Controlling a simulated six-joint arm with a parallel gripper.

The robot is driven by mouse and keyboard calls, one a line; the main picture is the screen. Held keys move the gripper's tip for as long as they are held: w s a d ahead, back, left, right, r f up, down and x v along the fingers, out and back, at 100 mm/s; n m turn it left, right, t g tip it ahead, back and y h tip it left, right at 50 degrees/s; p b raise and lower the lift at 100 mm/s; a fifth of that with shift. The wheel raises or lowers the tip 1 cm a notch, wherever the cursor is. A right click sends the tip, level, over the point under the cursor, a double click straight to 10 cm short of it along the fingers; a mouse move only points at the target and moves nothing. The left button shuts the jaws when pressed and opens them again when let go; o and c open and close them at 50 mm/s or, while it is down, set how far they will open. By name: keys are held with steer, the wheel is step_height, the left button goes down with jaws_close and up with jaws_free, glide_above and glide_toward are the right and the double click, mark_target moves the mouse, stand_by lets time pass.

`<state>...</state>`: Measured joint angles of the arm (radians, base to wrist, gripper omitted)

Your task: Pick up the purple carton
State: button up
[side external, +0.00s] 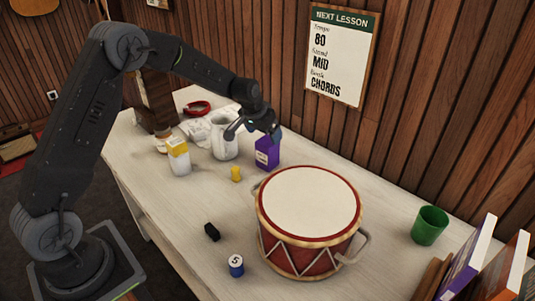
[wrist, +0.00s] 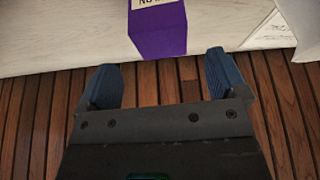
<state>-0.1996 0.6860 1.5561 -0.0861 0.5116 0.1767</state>
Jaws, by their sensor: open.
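The purple carton (side external: 267,153) stands upright on the white table behind the drum, with a pale label on its front. My gripper (side external: 254,130) is above it at its top left, pointing down. In the wrist view the purple carton (wrist: 158,30) shows at the top, with part of its white label. My gripper (wrist: 163,85) has its two blue fingertips spread wide. The carton lies ahead of the gap between them, and nothing is held.
A red drum (side external: 308,215) stands close in front. A white jug (side external: 223,138), a yellow-topped carton (side external: 178,157) and a small yellow object (side external: 235,174) are to the left. A green cup (side external: 429,225) and books (side external: 470,262) are at right. The wooden wall (side external: 420,100) rises behind.

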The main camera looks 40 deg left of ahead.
mark_target(267, 141)
steer(key=x, duration=0.7)
steer(key=shift+a+f, duration=0.1)
steer(key=shift+f, duration=0.15)
steer(key=c, duration=1)
